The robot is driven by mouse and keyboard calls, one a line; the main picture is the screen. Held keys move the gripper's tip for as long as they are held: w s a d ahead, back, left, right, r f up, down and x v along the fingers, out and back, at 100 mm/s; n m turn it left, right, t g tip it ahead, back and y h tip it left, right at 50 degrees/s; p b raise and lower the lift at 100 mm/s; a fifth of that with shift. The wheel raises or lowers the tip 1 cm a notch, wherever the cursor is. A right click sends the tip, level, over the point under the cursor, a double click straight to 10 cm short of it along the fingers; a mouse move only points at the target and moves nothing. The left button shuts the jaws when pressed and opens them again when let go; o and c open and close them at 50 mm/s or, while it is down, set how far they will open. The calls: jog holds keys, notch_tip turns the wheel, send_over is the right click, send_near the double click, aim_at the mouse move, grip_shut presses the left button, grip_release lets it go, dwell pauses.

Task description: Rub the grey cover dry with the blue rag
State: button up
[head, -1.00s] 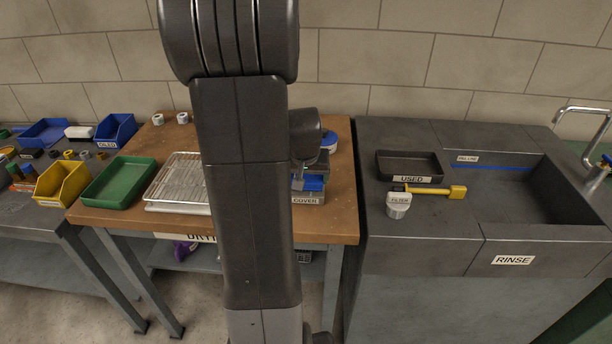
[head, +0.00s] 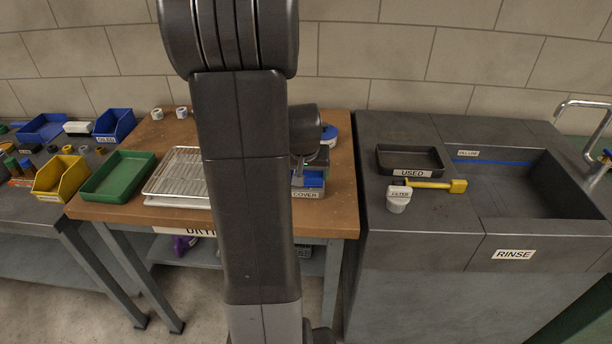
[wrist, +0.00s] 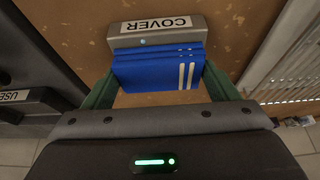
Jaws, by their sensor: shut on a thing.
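The grey cover (wrist: 167,30), with a label reading COVER, lies on the brown table. In the head view its label (head: 306,195) shows just right of my arm. The blue rag (wrist: 150,70), folded in layers with white stripes at one end, is between the green fingers of my gripper (wrist: 157,88). My gripper is shut on the rag, and the rag's far edge lies against or over the cover's near side. In the head view the rag (head: 314,180) shows as a small blue patch, and my arm hides much of this area.
A wire rack (head: 176,180) and green tray (head: 118,180) stand left on the table. A USED tray (head: 410,160), a FILTER piece (head: 398,200) and a yellow-handled tool (head: 436,184) are on the grey sink unit at right. Blue and yellow bins stand far left.

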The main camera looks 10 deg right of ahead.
jog(key=shift+f, duration=0.2)
jog(key=shift+w+a+b, duration=0.25)
jog(key=shift+a+b, duration=0.1)
jog(key=shift+a, duration=0.4)
jog(key=shift+d, duration=0.1)
jog(key=shift+s+d, duration=0.25)
jog(key=shift+d, duration=0.4)
jog(key=shift+a+f, duration=0.1)
jog(key=shift+a, duration=0.05)
